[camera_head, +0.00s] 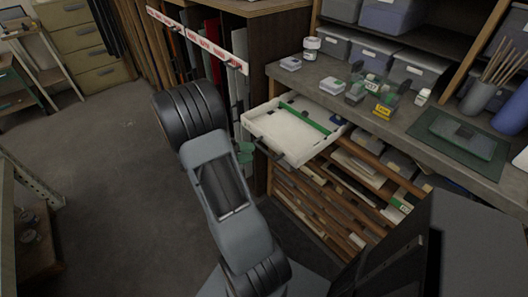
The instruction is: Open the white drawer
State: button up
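The white drawer (283,137) is pulled out from under the grey workbench, and its shallow inside shows. A green strip and a few small items lie in it. A dark handle (268,154) is on its front edge. My arm reaches up in front of the drawer's left side. The green part just left of the handle looks like my gripper (246,153), partly hidden behind my arm. It is close to the handle, but I cannot tell whether it touches it or whether its fingers are open.
The grey workbench top (395,122) holds small jars, boxes and a green mat (462,133). Open shelves with flat stock (320,190) lie below the drawer. A rack of upright sheets (205,55) stands to the left. The floor (90,190) at left is clear.

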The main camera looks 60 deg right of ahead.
aim_at(264, 150)
jog(key=shift+x, duration=3)
grip_shut()
